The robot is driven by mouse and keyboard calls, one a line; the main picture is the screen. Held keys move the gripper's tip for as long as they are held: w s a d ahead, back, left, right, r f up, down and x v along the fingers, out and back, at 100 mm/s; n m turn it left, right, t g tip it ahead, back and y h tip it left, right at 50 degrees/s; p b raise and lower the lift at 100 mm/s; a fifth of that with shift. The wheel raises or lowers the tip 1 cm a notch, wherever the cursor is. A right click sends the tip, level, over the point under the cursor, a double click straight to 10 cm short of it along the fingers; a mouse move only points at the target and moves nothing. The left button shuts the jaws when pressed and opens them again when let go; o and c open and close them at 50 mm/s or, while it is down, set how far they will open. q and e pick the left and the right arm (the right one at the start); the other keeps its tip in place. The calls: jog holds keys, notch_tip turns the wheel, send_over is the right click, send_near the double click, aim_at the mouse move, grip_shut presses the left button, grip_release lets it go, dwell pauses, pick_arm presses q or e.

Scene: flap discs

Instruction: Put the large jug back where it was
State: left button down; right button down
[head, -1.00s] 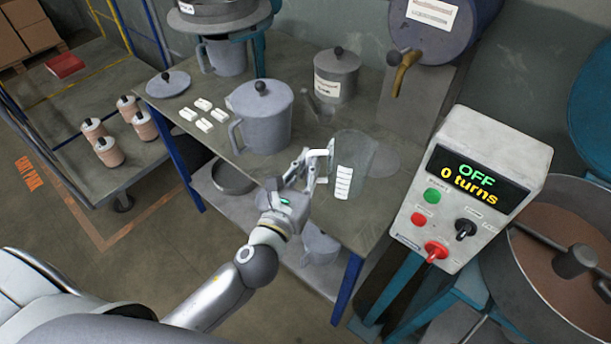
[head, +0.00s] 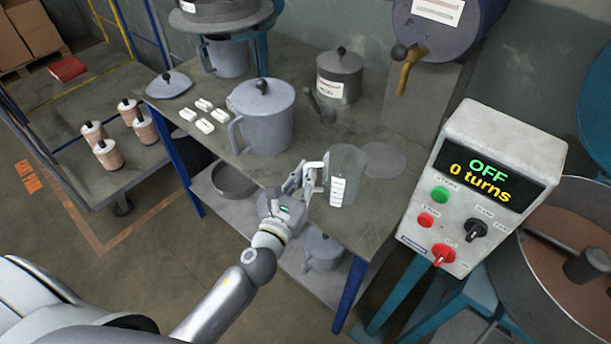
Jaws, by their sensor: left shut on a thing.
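A translucent grey jug (head: 350,163) with a white scale label is upright over the front right part of the workbench (head: 330,232). My left gripper (head: 316,178) is shut on the jug's handle side, to the left of its body. Whether the jug's base touches the bench or is slightly above it, I cannot tell. A pale round spot (head: 383,160) shows on the bench just right of the jug. My right gripper is not in view.
A lidded grey pot (head: 265,122) with a handle, small white blocks (head: 205,126) and a labelled canister (head: 338,82) stand on the bench. A drum with a tap (head: 408,68) is behind. A control box (head: 485,185) reading OFF, 0 turns, stands at right.

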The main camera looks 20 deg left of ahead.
pick_arm(q)
jog(key=c, duration=1.6)
grip_release()
jog(key=shift+f, duration=0.1)
jog(key=shift+o, duration=0.2)
jog(key=shift+s, duration=0.15)
jog(key=s+b, duration=0.4)
jog(key=s, duration=0.7)
jog(key=shift+s+a, duration=0.3)
jog(key=shift+s, duration=0.05)
